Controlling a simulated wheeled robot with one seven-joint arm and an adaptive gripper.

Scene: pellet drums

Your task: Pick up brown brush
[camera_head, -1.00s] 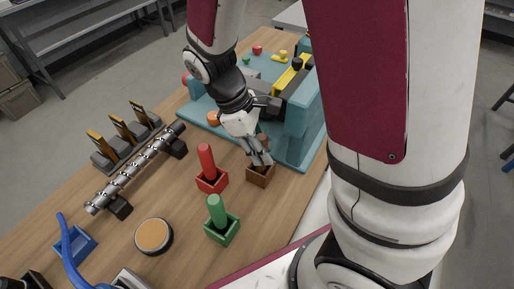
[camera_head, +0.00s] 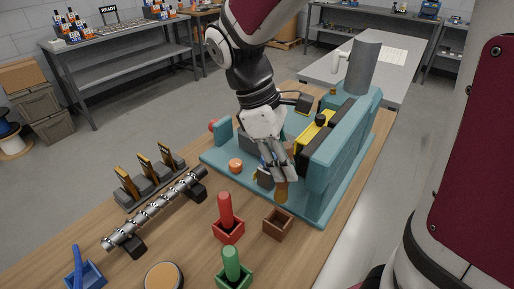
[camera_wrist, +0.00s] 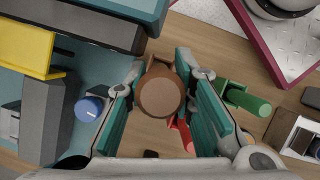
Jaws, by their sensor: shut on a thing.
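My gripper (camera_head: 277,166) is shut on the brown brush (camera_head: 281,191) and holds it upright above the table. In the wrist view the round brown end of the brush (camera_wrist: 160,92) sits between the two teal-padded fingers of my gripper (camera_wrist: 160,95). The brown square holder (camera_head: 278,224) stands below on the wooden table and looks empty in the head view. In the wrist view the holder is mostly hidden behind the brush.
A red brush (camera_head: 226,210) and a green brush (camera_head: 232,264) stand in holders nearby. A teal machine (camera_head: 335,150) rises close to my gripper's right. A silver screw (camera_head: 155,212) lies on supports at left. A round tin (camera_head: 164,277) is in front.

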